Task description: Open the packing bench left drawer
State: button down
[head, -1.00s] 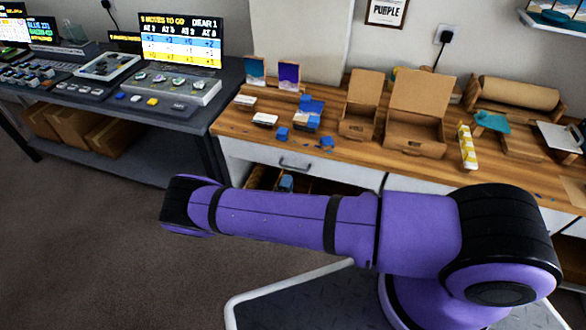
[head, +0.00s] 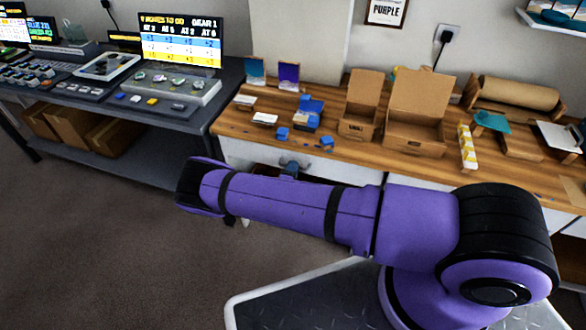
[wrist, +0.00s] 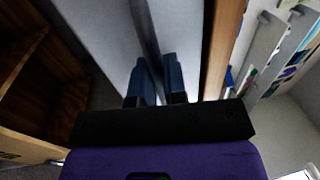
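The packing bench left drawer has a white front (head: 237,153) under the left end of the wooden top and looks closed. My gripper (head: 289,169) is at the drawer's handle (head: 295,162), partly hidden behind my purple arm in the head view. In the wrist view my gripper's two dark blue fingers (wrist: 158,80) stand close together, with the grey handle bar (wrist: 144,25) running between them. They look shut on it. The white drawer front (wrist: 95,35) lies behind the bar.
The wooden bench top (head: 235,122) holds open cardboard boxes (head: 415,118), blue pieces and a paper roll (head: 515,93). A dark desk (head: 190,110) with screens stands to the left. In the wrist view a brown open compartment (wrist: 30,75) shows at left. Carpet floor in front is clear.

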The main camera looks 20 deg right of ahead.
jog(key=r+v, duration=0.2)
jog(key=v, duration=0.9)
jog(key=r+v, duration=0.2)
jog(key=v, duration=0.9)
jog(key=shift+s+a, duration=0.25)
jog(key=shift+s, duration=0.1)
jog(key=c, duration=1.2)
grip_release()
jog(key=shift+a, duration=0.1)
jog(key=v, duration=1)
jog(key=shift+s+a, duration=0.2)
jog(key=shift+s, duration=0.1)
jog(key=shift+r, duration=0.1)
